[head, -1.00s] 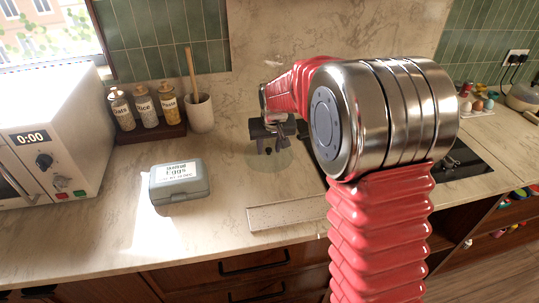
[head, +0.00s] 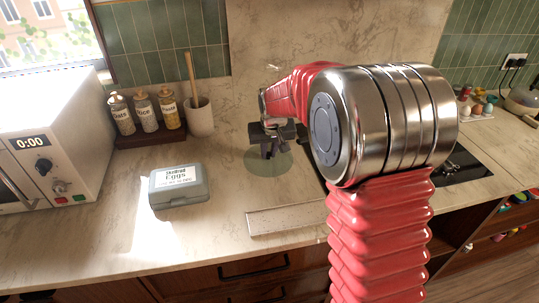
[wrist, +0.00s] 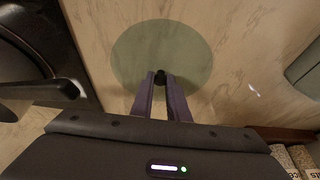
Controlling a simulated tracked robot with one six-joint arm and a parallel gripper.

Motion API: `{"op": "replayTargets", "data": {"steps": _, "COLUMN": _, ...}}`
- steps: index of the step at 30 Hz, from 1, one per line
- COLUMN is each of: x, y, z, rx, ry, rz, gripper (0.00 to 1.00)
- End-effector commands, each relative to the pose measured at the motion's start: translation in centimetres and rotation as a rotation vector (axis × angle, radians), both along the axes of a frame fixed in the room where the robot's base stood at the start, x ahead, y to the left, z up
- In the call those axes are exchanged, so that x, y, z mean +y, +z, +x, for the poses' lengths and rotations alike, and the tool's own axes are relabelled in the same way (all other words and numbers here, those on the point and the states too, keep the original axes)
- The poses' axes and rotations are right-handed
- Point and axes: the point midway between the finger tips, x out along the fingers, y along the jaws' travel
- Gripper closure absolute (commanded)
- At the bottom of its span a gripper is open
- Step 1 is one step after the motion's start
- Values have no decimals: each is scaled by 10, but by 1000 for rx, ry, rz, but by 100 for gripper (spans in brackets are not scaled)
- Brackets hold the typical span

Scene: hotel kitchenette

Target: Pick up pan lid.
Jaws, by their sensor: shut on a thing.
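The pan lid (head: 281,164) is a round, greenish, see-through disc over the counter, left of the cooktop. In the wrist view the lid (wrist: 150,50) shows as a full disc with a small dark knob (wrist: 160,80) near its lower middle. My gripper (head: 268,152) is over the lid with its fingers pointing down. In the wrist view its two fingers (wrist: 160,84) are closed around the knob. I cannot tell whether the lid touches the counter.
A grey egg box (head: 180,188) lies to the left, beside the microwave (head: 45,140). Jars (head: 146,115) and a utensil crock (head: 200,115) stand at the back. A flat pale strip (head: 287,218) lies in front. The black cooktop (head: 460,168) is at right.

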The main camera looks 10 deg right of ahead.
Motion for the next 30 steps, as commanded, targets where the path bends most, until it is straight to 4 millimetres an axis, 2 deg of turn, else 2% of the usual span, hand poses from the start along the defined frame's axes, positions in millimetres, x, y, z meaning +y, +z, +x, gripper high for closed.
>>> {"op": "replayTargets", "data": {"steps": 8, "x": 0, "y": 24, "z": 1, "rx": -5, "ry": 0, "rz": 0, "gripper": 100}}
{"op": "replayTargets", "data": {"steps": 14, "x": 0, "y": 64, "z": 1, "rx": -7, "ry": 0, "rz": 0, "gripper": 100}}
{"op": "replayTargets", "data": {"steps": 24, "x": 0, "y": 143, "z": 1, "rx": -5, "ry": 0, "rz": 0, "gripper": 100}}
{"op": "replayTargets", "data": {"steps": 30, "x": 0, "y": 171, "z": 1, "rx": -3, "ry": 0, "rz": 0, "gripper": 100}}
